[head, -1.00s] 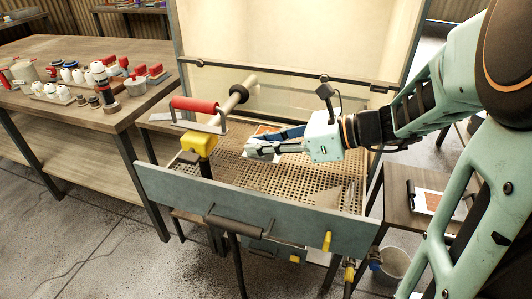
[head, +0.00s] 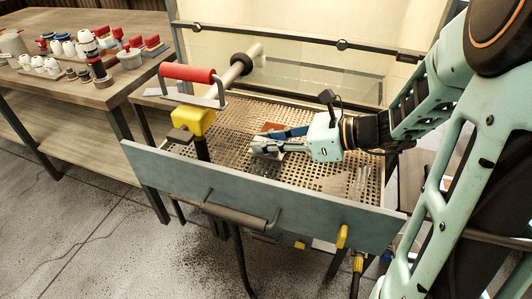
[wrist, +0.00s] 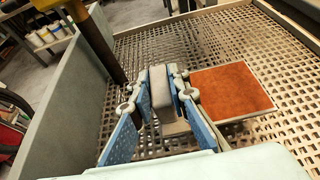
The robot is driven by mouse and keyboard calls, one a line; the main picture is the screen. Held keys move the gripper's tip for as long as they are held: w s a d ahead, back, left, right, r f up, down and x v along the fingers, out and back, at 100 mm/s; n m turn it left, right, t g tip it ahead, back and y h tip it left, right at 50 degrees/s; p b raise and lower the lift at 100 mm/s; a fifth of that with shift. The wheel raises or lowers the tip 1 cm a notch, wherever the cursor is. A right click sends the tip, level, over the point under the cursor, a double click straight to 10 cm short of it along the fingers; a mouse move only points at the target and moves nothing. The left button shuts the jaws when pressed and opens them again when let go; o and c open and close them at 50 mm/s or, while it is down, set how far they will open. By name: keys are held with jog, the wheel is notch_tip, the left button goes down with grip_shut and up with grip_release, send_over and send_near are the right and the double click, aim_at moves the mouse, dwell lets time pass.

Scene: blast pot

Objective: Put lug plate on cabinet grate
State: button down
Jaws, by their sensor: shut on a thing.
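The lug plate (wrist: 160,88) is a grey upright block, with a flat grey base (wrist: 174,127) showing below it in the wrist view. My gripper (wrist: 165,78) is shut on the block, with one blue-padded finger on each side. In the head view my gripper (head: 262,141) is over the middle of the cabinet grate (head: 225,123), with the grey plate low beneath the fingers. The perforated grate also fills most of the wrist view (wrist: 225,45). The plate is at or just above the grate; I cannot tell whether it touches.
A rust-orange square plate with a pale rim (wrist: 232,88) lies on the grate right beside my gripper. A grey front panel (head: 260,200) borders the grate. A red-handled tool (head: 188,73) stands at the left. A table (head: 75,90) with several bottles is farther left.

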jog(key=shift+f+b, duration=0.35)
jog(key=shift+f, duration=1.1)
jog(key=shift+f, duration=0.2)
jog(key=c, duration=1.8)
grip_release()
jog(key=shift+c, duration=0.2)
jog(key=shift+r, duration=0.15)
jog(key=shift+d+r, duration=0.15)
jog(key=shift+d, duration=0.15)
jog(key=p+v, duration=0.2)
jog(key=v, duration=0.9)
jog(key=shift+s+d, duration=0.1)
jog(key=shift+s, duration=0.1)
